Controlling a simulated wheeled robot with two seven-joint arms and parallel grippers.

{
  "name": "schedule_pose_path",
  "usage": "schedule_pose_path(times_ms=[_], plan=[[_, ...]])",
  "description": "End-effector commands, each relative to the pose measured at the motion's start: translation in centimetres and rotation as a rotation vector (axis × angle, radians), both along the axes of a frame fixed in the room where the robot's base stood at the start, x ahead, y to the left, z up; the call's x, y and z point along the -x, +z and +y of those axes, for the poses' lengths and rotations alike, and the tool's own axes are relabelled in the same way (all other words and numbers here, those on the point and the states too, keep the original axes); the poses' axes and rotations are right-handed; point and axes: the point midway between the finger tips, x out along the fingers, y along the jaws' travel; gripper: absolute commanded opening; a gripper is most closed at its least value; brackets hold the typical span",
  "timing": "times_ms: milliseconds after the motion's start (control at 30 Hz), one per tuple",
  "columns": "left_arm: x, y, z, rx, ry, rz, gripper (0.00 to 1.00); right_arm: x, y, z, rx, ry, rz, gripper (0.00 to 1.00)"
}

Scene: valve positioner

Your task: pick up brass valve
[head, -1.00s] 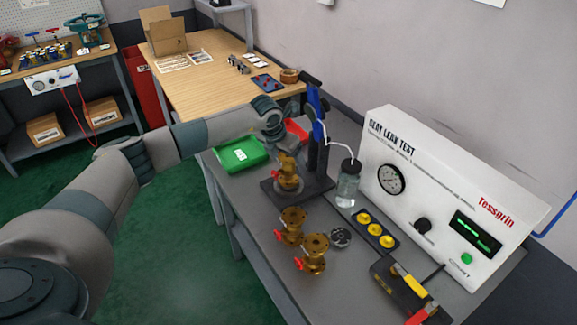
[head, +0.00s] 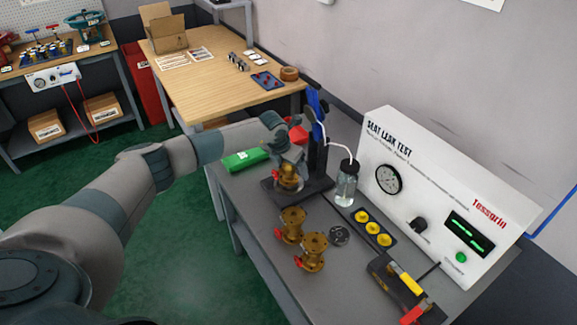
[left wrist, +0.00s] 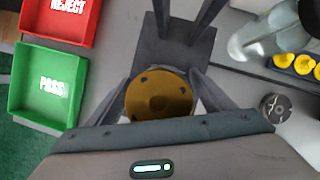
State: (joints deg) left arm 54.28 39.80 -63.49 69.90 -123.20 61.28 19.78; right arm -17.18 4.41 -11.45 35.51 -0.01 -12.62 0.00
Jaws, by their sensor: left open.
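A brass valve (head: 287,181) sits on the dark test stand (head: 318,184), partly hidden by my left gripper (head: 288,167). In the left wrist view its round brass top (left wrist: 160,95) lies between the two open fingers of the gripper (left wrist: 162,92). The gripper points down over the valve; I cannot tell whether a finger touches it. Two more brass valves, one (head: 293,221) nearer the stand and one (head: 313,249) closer to me, stand upright on the grey bench with red handles. My right gripper is out of view.
The green PASS tray (left wrist: 45,88) and red REJECT tray (left wrist: 62,18) are beside the stand. A clear bottle (head: 346,187), yellow caps (head: 372,228) and the white leak test panel (head: 430,190) are to the right. A blue-black column (head: 317,130) rises behind the gripper.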

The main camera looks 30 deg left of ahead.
Motion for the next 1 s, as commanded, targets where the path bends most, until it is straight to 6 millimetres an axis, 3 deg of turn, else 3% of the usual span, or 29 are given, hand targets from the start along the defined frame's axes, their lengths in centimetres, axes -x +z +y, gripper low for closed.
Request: schedule_pose_path(times_ms=[500,567,833,1000], plan=[[-0.08,-0.24,0.0,0.0,0.0,0.0,0.75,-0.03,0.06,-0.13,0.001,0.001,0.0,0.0],[-0.08,-0.24,0.0,0.0,0.0,0.0,0.63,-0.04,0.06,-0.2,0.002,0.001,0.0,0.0],[-0.08,-0.22,0.0,0.0,0.0,0.0,0.0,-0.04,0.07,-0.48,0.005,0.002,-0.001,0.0],[-0.26,0.1,-0.02,0.001,0.0,-0.006,0.0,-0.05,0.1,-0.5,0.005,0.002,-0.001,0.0]])
